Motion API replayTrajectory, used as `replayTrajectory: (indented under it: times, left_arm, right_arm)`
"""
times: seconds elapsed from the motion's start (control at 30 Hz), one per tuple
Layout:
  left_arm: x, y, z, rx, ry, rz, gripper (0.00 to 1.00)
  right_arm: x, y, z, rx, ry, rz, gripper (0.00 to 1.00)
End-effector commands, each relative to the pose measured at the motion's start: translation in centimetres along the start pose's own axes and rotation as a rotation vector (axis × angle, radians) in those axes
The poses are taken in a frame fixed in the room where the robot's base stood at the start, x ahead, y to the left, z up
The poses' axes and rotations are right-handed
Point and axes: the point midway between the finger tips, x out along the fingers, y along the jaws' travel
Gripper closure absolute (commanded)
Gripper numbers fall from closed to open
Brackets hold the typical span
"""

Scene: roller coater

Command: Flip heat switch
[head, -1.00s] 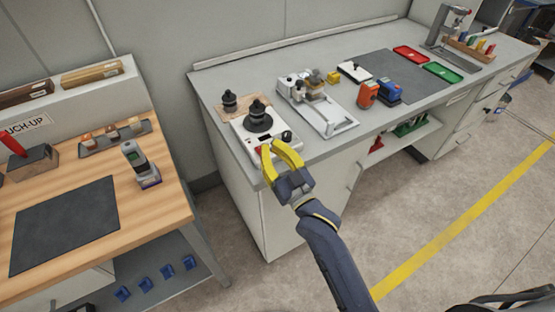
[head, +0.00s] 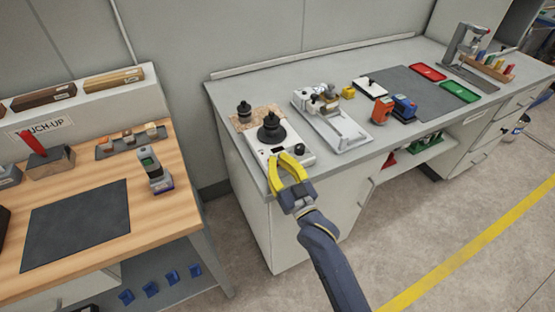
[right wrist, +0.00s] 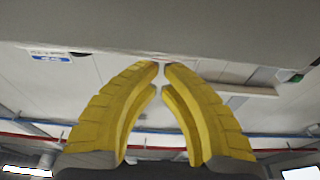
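The white heating device (head: 295,160) stands at the near left end of the grey bench, with a black round piece (head: 271,129) on top and a black knob (head: 308,149) on its front panel. A small red part, possibly the heat switch, shows on that panel beside the fingertips; it is too small and partly covered to tell its position. My right gripper (head: 279,158) is at the panel's front edge, left of the knob. Contact cannot be told. In the right wrist view its yellow fingertips (right wrist: 162,68) nearly meet with nothing between them. My left gripper is not in view.
A white fixture (head: 340,130) stands right of the device. A wooden touch-up table (head: 165,218) is at left, across a floor gap.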

Motion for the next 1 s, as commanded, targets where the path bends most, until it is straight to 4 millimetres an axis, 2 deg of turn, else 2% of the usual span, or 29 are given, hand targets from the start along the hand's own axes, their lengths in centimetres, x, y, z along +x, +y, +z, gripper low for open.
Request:
replayTrajectory:
  times: [0.13,0.23,0.53,0.67,0.83,1.0]
  left_arm:
    - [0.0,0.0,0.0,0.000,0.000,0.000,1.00]
    - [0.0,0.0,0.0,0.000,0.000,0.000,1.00]
    - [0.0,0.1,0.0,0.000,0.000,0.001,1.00]
    - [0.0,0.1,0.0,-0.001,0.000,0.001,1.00]
    - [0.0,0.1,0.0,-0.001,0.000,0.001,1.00]
    - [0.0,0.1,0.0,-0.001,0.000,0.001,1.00]
  right_arm:
    - [-0.1,0.0,0.2,0.000,-0.001,0.000,1.00]
    - [-0.6,0.0,1.0,-0.001,-0.004,0.000,1.00]
    - [-0.5,0.0,0.7,0.000,0.000,0.000,1.00]
    - [-0.3,-0.1,-0.4,0.000,0.003,-0.002,1.00]
    - [0.0,-0.4,-3.2,0.001,0.005,-0.007,1.00]
    - [-3.3,-0.3,-2.1,0.000,-0.005,-0.008,1.00]
